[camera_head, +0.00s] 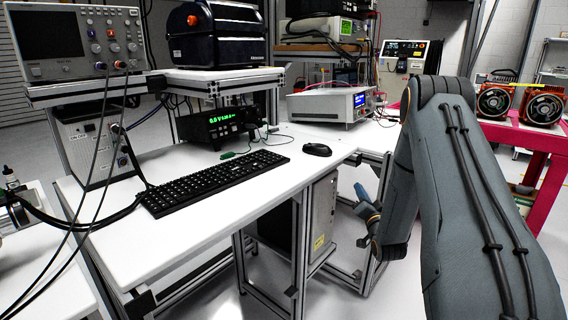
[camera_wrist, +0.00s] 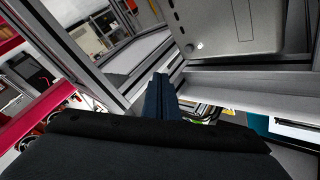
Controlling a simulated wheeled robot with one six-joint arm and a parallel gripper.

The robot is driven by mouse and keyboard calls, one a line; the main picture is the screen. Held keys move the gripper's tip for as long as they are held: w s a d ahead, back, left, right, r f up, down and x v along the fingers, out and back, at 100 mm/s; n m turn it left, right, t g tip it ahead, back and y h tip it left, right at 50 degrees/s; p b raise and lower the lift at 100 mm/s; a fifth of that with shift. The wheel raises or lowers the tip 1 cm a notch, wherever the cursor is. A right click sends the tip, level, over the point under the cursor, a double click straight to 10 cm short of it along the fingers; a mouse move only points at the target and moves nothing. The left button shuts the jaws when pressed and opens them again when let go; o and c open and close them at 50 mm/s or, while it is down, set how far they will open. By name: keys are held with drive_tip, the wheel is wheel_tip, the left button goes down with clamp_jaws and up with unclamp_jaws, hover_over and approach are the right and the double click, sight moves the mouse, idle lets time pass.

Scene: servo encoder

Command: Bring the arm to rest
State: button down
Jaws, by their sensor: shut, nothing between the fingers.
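My arm (camera_head: 468,190) rises at the right of the head view and bends down at its elbow. My gripper (camera_head: 365,203) hangs at the end, below the tabletop level and to the right of the white bench. In the wrist view my gripper (camera_wrist: 160,84) is shut, with its fingers together and nothing between them. They point toward the metal frame of the bench. I cannot tell how close they are to it.
The white bench (camera_head: 225,205) carries a keyboard (camera_head: 212,182), a mouse (camera_head: 317,149) and instruments. A computer case (camera_head: 323,215) stands under it. A red cart (camera_head: 510,135) with red-framed fans (camera_head: 493,101) is at the right. Grey floor shows between bench and arm.

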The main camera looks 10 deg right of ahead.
drive_tip(key=s+a+r+n+g+y+p, duration=0.1)
drive_tip(key=s+a+r+n+g+p, duration=0.45)
drive_tip(key=a, duration=0.65)
drive_tip(key=s+a+r+n+g+p, duration=0.1)
drive_tip(key=s+a+g, duration=0.3)
drive_tip(key=s, duration=0.8)
drive_tip(key=s+a+r+n+g+y+p, duration=0.1)
drive_tip(key=s+a+r+g, duration=0.3)
drive_tip(key=s, duration=0.8)
drive_tip(key=s+a+r+n+g+p, duration=0.1)
drive_tip(key=s+a+r+g+p, duration=0.2)
drive_tip(key=s, duration=0.9)
drive_tip(key=a+g, duration=0.2)
drive_tip(key=g, duration=0.1)
drive_tip(key=shift+s+r, duration=0.25)
drive_tip(key=shift+s, duration=0.15)
